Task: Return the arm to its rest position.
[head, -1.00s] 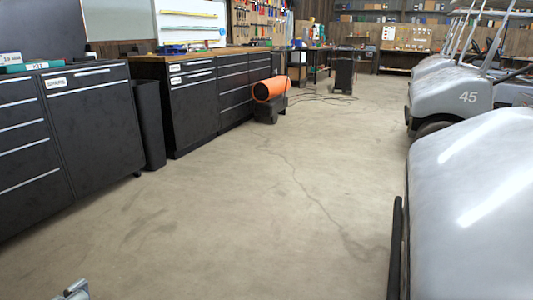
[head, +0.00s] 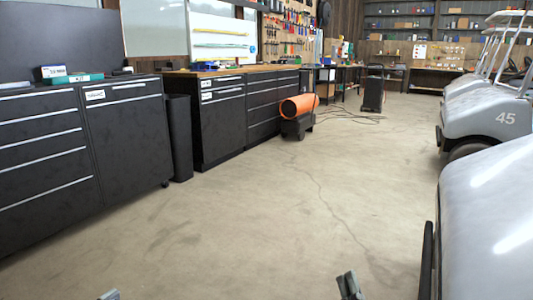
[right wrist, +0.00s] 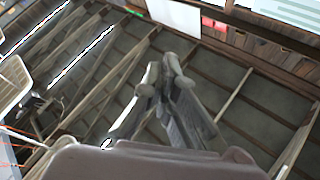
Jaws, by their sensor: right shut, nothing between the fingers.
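My right gripper (head: 349,286) shows at the bottom edge of the head view, right of the middle, over bare floor and left of the nearest cart. In the right wrist view its two grey fingers (right wrist: 163,72) point upward with tips close together, shut and empty, against the roof beams. Only a small tip of my left gripper (head: 110,295) shows at the bottom left of the head view. Its jaws are cut off by the frame. The rest of both arms is out of the head view.
The nearest cart's silver body (head: 490,215) fills the right side; more carts (head: 480,110) stand behind. Black cabinets (head: 130,135) and a dark bin (head: 179,138) line the left. An orange heater (head: 299,107) stands further back. The concrete floor (head: 270,220) between is clear.

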